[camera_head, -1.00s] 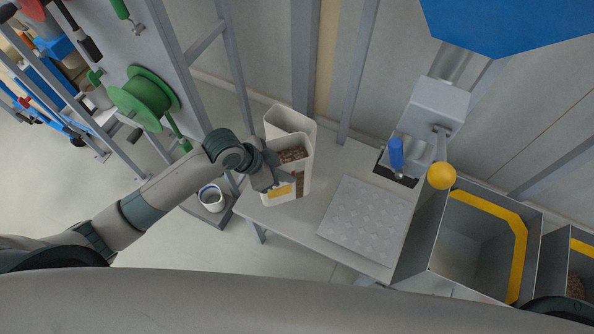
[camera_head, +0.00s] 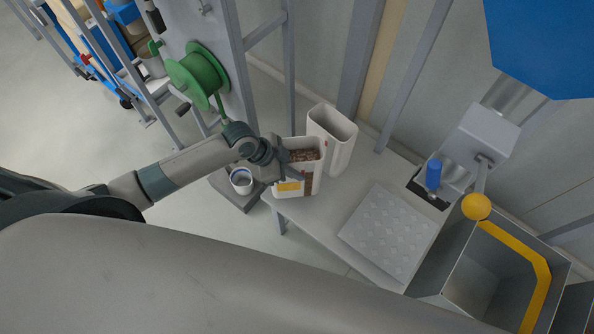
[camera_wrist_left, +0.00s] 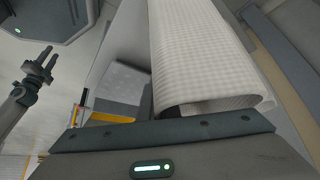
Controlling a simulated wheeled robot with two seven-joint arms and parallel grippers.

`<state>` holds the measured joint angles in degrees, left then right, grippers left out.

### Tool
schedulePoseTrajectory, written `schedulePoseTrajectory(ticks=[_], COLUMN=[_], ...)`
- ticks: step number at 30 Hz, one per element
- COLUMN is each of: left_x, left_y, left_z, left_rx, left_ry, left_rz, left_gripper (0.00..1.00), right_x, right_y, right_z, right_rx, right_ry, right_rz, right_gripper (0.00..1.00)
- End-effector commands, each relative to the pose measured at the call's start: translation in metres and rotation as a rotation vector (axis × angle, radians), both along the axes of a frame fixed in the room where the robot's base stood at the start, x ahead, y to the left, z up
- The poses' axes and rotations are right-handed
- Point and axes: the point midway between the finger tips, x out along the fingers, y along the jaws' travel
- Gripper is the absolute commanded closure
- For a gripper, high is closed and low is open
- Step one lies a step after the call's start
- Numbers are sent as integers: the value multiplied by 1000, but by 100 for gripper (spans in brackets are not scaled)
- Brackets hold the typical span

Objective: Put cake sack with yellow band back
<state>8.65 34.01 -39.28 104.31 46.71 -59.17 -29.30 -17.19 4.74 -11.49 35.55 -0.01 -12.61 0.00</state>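The cake sack with the yellow band (camera_head: 308,185) is a white, open-topped sack with brown pieces inside, a yellow patch and a brown stripe on its front. It is upright at the left end of the grey table (camera_head: 330,215); I cannot tell whether it touches the top. My left gripper (camera_head: 283,168) is shut on its left side near the rim. In the left wrist view a white woven wall with a rolled edge (camera_wrist_left: 205,60) fills the middle and hides the fingertips. My right gripper (camera_wrist_left: 42,70) shows small at the left there, its opening unclear.
An empty white sack (camera_head: 340,150) stands behind and right of the held one. A studded pale plate (camera_head: 388,232) lies on the table. A machine with a blue handle (camera_head: 433,175) and yellow ball (camera_head: 476,206), and a metal bin (camera_head: 470,270), stand right. A white bucket (camera_head: 241,182) is left.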

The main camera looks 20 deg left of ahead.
Motion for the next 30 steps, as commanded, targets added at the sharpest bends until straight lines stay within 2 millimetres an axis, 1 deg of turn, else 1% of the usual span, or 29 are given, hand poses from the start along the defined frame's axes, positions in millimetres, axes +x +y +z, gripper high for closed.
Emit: schedulePoseTrajectory(ticks=[2,9,12,26,29,30], left_x=[1,2,2,2,0,0], left_y=[-1,-1,-1,0,0,0], left_z=[-2,-25,-32,-38,-40,-40], left_rx=[-4,-3,-3,-2,1,1], left_ry=[-3,-3,-4,-5,1,1], left_rz=[2,2,2,1,1,1], left_gripper=[100,100,100,100,78,78], right_x=[0,0,0,0,0,0], right_y=[0,0,0,6,5,5], right_z=[3,10,11,8,9,9], right_rx=[0,0,0,5,5,5], right_ry=[0,0,0,0,0,0], right_rz=[0,-1,-1,-3,-3,-3], right_gripper=[69,69,69,69,69,69])
